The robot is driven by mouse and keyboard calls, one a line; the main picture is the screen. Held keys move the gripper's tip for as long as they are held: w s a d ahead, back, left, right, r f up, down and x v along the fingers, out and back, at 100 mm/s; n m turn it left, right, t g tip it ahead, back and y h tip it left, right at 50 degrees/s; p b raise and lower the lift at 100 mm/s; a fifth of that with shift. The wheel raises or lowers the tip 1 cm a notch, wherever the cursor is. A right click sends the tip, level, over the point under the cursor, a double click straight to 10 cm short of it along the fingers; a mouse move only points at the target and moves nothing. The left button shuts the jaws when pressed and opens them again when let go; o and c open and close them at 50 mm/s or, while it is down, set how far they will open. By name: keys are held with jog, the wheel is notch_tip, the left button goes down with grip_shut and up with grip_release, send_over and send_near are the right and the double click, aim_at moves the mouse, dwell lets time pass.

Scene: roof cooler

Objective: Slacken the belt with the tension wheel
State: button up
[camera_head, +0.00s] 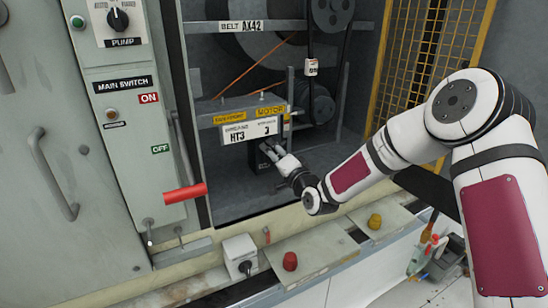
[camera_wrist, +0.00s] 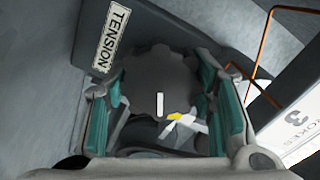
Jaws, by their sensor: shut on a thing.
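The tension wheel (camera_wrist: 160,70) is a dark grey, lobed knob with a white mark on its face, in the middle of the wrist view. The white TENSION label (camera_wrist: 111,37) is on the panel at its upper left. My gripper (camera_wrist: 160,103) has its teal-padded fingers on both sides of the wheel and is shut on it. In the head view my gripper (camera_head: 270,151) reaches into the open cabinet, below the HT3 plate, and hides the wheel. The dark belt (camera_head: 311,42) runs between an upper pulley (camera_head: 333,12) and a lower pulley (camera_head: 321,106).
The motor housing (camera_head: 240,103) and its sign plate (camera_head: 250,132) are just above my gripper. A red switch handle (camera_head: 185,193) juts out at the left. A yellow mesh guard (camera_head: 425,55) stands at the right.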

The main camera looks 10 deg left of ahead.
jog(key=n+b, duration=0.2)
jog(key=n, duration=0.3)
jog(key=shift+f+n, duration=0.1)
jog(key=shift+n, duration=0.2)
jog(key=n+b, duration=0.3)
jog(key=n, duration=0.1)
jog(key=shift+n, duration=0.4)
jog(key=shift+b, duration=0.35)
jog(key=o, duration=1.2)
jog(key=shift+s+d, duration=0.1)
jog(key=shift+s, duration=0.05)
jog(key=v, duration=1.1)
jog(key=shift+s+d, duration=0.2)
jog(key=shift+s, duration=0.1)
